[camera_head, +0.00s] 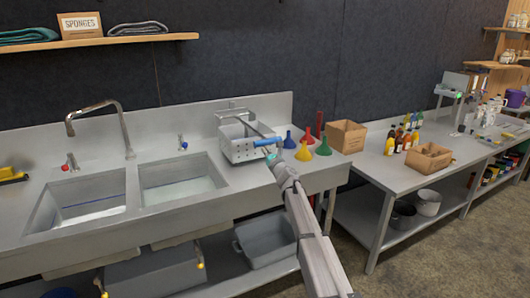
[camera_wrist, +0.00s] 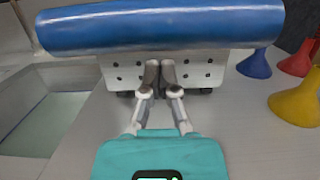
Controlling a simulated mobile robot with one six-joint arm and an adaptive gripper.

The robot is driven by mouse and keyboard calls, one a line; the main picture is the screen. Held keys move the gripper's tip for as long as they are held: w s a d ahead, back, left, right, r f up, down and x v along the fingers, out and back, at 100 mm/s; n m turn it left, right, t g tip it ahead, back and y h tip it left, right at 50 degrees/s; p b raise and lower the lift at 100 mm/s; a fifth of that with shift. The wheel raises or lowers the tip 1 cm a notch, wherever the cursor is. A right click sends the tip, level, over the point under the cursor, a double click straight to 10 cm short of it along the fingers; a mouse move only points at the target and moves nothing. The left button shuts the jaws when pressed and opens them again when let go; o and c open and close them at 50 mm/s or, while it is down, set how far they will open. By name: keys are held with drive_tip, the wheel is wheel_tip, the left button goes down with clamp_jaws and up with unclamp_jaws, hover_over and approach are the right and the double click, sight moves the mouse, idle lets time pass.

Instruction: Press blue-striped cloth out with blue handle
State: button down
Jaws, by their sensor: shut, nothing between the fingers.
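A metal wringer box (camera_head: 238,145) with holes in its side stands on the counter right of the sinks. Its blue handle (camera_head: 267,142) sticks out to the right on a lever. In the wrist view the blue handle (camera_wrist: 160,25) lies across the top, close in front of me, with the perforated metal (camera_wrist: 208,70) behind and below it. My gripper (camera_wrist: 160,66) is shut and empty, its fingertips together just below the handle. In the head view my gripper (camera_head: 273,158) is at the handle; contact cannot be told. No blue-striped cloth can be made out inside the box.
Blue, yellow, green and red funnels (camera_head: 304,151) stand close right of the wringer. A cardboard box (camera_head: 346,136) stands behind them. Two sink basins (camera_head: 183,180) are to the left. A second table (camera_head: 400,178) with bottles is at the right.

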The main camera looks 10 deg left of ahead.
drive_tip(key=r+p, duration=1)
drive_tip(key=shift+w+a, duration=0.1)
drive_tip(key=shift+w, duration=0.15)
drive_tip(key=shift+r, duration=0.15)
drive_tip(key=shift+w+r+p, duration=0.15)
drive_tip(key=shift+r+p, duration=0.5)
drive_tip(key=shift+p, duration=0.2)
wheel_tip(320, 180, up, 7)
drive_tip(key=w+a+p, duration=0.1)
drive_tip(key=p, duration=0.6)
drive_tip(key=shift+w, duration=0.2)
drive_tip(key=shift+a, duration=0.1)
